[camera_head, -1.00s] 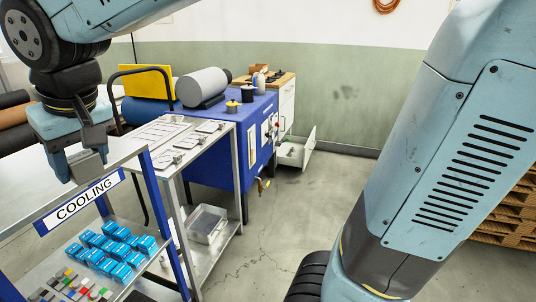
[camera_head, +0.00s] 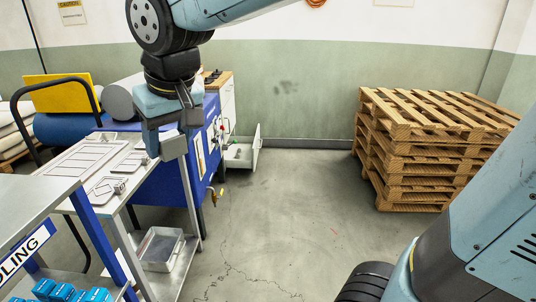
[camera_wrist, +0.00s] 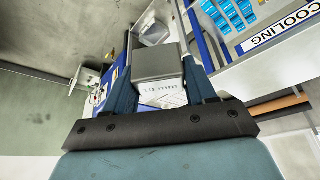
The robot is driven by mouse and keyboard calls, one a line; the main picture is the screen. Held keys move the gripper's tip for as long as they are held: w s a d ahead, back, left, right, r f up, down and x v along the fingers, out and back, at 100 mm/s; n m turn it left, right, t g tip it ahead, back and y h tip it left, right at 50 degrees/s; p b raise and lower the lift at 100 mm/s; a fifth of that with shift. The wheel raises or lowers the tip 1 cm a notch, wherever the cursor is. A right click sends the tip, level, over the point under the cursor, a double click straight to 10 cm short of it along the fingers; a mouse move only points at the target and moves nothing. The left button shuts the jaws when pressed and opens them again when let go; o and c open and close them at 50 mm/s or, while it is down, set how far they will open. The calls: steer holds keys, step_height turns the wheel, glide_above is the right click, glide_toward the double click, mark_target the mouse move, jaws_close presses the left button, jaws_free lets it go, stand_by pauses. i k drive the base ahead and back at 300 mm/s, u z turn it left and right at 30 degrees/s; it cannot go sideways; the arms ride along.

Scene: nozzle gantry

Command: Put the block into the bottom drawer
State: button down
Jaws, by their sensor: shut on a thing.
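My gripper (camera_head: 164,146) hangs in the upper left of the head view, in front of the blue bench. In the wrist view, its two fingers (camera_wrist: 160,52) are shut on a grey block (camera_wrist: 158,64) with dark lettering on its lower face. The block is held in the air. A white cabinet (camera_head: 228,103) stands behind the blue bench. Its low drawer (camera_head: 243,153) is pulled open to the right, and small items show inside. The drawer also shows in the wrist view (camera_wrist: 83,78), left of the block. The gripper is apart from it.
The blue bench (camera_head: 170,195) and a metal table (camera_head: 90,165) with flat trays lie left of and under my gripper. A COOLING rack (camera_head: 28,248) with blue blocks is at lower left. Stacked wooden pallets (camera_head: 425,150) stand right. The middle floor is clear.

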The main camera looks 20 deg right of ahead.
mark_target(240, 146)
steer(key=z, duration=0.65)
steer(key=i, duration=5.55)
